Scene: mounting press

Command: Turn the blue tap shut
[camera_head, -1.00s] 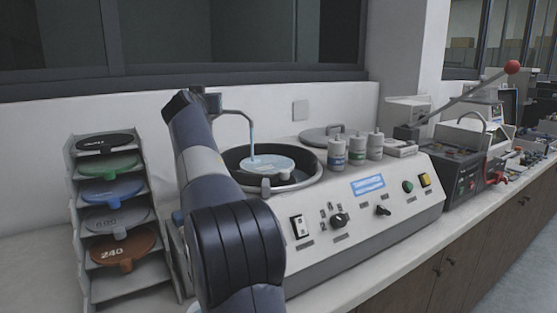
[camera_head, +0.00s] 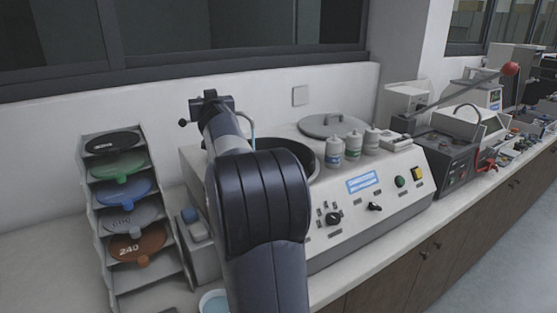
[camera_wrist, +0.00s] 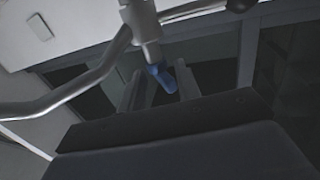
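The blue tap (camera_wrist: 162,78) shows in the wrist view as a short blue lever at the end of a grey metal fitting. My gripper (camera_wrist: 161,86) has its two fingers apart, one on each side of the blue lever. I cannot tell whether the lever touches the right finger. In the head view my gripper (camera_head: 211,98) is at the far end of my raised arm, near the wall behind the machine. The blue tap is hidden there.
The grey machine (camera_head: 400,205) has switches, several bottles (camera_head: 353,145) and a round lid (camera_head: 327,125). A rack (camera_head: 105,225) of coloured discs stands left. A press with a red-knobbed lever (camera_head: 510,68) stands right. The wall is close behind my gripper.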

